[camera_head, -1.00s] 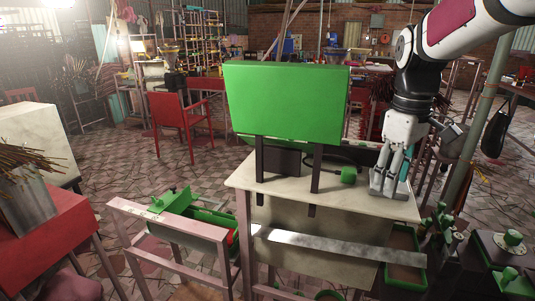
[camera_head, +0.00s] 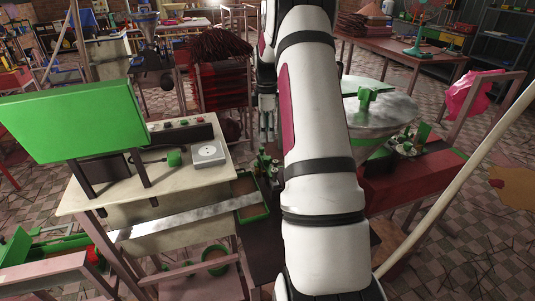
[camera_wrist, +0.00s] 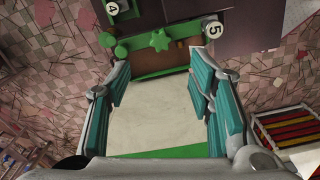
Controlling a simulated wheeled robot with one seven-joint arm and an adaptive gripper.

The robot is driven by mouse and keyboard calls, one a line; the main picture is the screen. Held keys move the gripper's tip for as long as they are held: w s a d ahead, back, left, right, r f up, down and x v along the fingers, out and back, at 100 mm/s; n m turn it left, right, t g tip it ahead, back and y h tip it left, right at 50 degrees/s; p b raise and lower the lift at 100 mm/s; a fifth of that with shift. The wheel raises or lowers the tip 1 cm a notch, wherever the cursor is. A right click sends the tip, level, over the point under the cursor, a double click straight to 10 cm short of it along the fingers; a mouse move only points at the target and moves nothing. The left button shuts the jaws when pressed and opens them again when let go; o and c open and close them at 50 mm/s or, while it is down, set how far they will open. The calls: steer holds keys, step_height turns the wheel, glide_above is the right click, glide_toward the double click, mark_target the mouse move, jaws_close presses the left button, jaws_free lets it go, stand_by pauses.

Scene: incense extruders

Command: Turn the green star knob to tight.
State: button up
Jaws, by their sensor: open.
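The green star knob (camera_wrist: 160,41) shows in the wrist view, ahead of my gripper and a little beyond its fingertips. It sits on a green mount among other green parts, between round white tags marked 4 and 5. My gripper (camera_wrist: 160,75) is open and empty, with its teal pads apart and the knob roughly centred between them. In the head view my gripper (camera_head: 267,108) points down at the left of my arm, above a cluster of small green parts (camera_head: 265,163). I cannot single out the star knob there.
A pale table (camera_head: 90,193) with a white device (camera_head: 208,153) and a green panel (camera_head: 70,122) stands at left. A metal hopper (camera_head: 385,115) on a red stand is at right, partly hidden by my arm. A green tray (camera_head: 252,211) sits at the table's right end.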

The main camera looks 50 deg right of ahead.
mark_target(267, 158)
step_height(267, 158, down, 11)
steer(key=shift+r+p, duration=0.15)
steer(key=shift+p, duration=0.5)
steer(key=shift+c, duration=0.3)
jaws_close()
